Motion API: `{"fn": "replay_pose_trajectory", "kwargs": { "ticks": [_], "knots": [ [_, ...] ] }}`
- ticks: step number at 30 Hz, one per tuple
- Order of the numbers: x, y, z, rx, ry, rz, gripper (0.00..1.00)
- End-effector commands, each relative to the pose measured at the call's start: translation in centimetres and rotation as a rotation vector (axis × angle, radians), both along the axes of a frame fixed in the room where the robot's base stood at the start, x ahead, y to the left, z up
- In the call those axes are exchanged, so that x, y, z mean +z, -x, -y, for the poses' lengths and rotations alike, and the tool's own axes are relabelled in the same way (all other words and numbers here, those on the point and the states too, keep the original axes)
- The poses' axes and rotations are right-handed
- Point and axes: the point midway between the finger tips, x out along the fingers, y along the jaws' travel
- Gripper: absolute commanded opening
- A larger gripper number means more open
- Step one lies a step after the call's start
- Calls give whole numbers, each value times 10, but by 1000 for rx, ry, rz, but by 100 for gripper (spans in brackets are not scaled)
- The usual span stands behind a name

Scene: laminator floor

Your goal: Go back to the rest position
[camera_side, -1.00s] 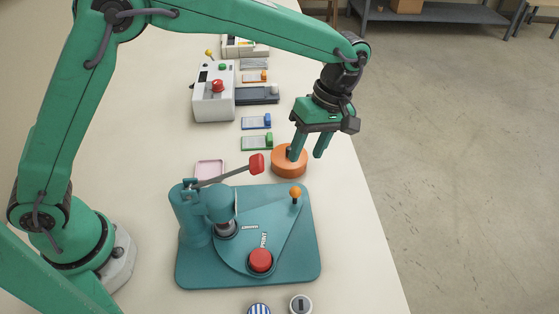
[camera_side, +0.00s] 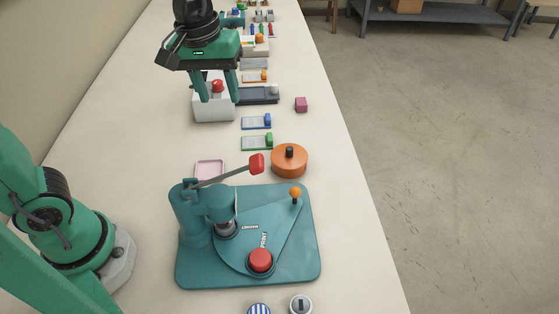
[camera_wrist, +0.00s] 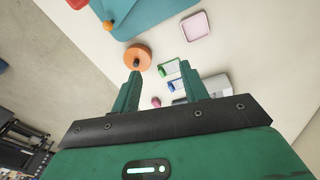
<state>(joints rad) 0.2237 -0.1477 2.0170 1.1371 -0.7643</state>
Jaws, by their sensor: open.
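My gripper (camera_side: 216,84) is raised over the far part of the table in the side view, in front of the white machine with a red button (camera_side: 212,108). Its two green fingers point down, apart, with nothing between them. In the wrist view my gripper (camera_wrist: 162,78) is also open and empty. The orange round pot with a black knob (camera_side: 289,160) stands on the table, away from the fingers. It also shows in the wrist view (camera_wrist: 138,55).
A teal press (camera_side: 290,255) with a red-tipped lever stands in front. Small items crowd the far end. Floor is right of the table.

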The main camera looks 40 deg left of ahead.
Motion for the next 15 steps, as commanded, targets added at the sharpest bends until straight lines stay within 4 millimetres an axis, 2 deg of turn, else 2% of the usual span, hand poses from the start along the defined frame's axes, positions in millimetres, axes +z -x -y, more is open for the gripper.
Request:
{"fn": "replay_pose_trajectory", "kwargs": {
  "ticks": [6,15],
  "knots": [
    [7,31,-27,-137,-18,106,44],
    [4,72,-55,-327,-86,243,44]
  ]
}}
